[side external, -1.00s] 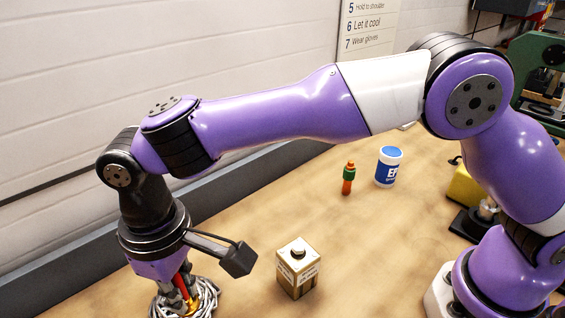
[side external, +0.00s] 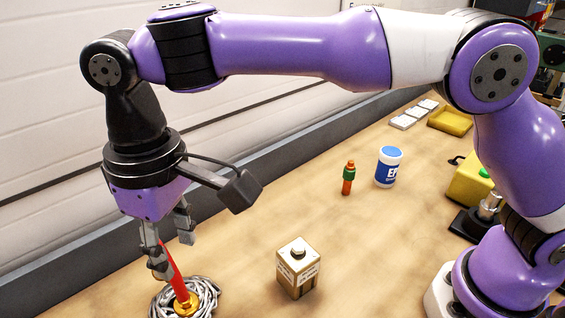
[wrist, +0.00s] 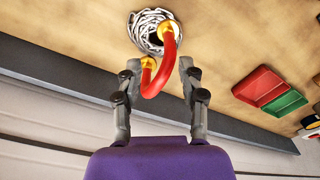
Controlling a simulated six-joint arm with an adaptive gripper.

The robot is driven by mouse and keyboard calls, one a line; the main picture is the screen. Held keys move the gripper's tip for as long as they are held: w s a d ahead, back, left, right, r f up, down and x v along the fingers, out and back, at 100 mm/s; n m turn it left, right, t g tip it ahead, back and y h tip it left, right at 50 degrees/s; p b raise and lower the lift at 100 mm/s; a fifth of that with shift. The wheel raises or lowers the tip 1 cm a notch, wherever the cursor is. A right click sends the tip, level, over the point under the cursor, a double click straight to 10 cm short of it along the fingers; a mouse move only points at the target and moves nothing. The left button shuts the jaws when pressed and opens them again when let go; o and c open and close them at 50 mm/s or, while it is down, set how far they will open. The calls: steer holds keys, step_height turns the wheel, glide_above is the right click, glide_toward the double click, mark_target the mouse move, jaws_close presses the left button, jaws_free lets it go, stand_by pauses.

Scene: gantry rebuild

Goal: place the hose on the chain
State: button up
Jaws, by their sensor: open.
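The red hose with gold end fittings (side external: 176,273) rests on the grey coiled chain (side external: 211,296). One fitting sits at the middle of the coil in the side view. In the wrist view the hose (wrist: 166,77) bends in a U; one fitting is over the chain (wrist: 140,32) and the other is near my fingers. My gripper (side external: 172,252) is open above the chain, and in the side view one finger partly hides the hose top.
A beige box (side external: 298,268) stands right of the chain. A green-and-orange item (side external: 348,178) and a white-and-blue tub (side external: 388,167) stand farther back. In the wrist view, red (wrist: 259,87) and green (wrist: 286,103) trays lie at right. A dark ledge (side external: 70,263) runs along the wall.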

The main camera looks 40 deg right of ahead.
steer(key=d+r+m+t+y, duration=0.1)
steer(key=d+r+m+t, duration=0.35)
steer(key=d, duration=1.25)
steer(key=s+d+f+m, duration=0.1)
steer(key=s+d, duration=0.3)
steer(key=d, duration=0.2)
steer(key=s+d+f+m+t+h, duration=0.1)
steer(key=s+d, duration=0.3)
steer(key=d, duration=0.2)
steer(key=shift+s+d+f, duration=0.2)
steer(key=shift+d, duration=0.2)
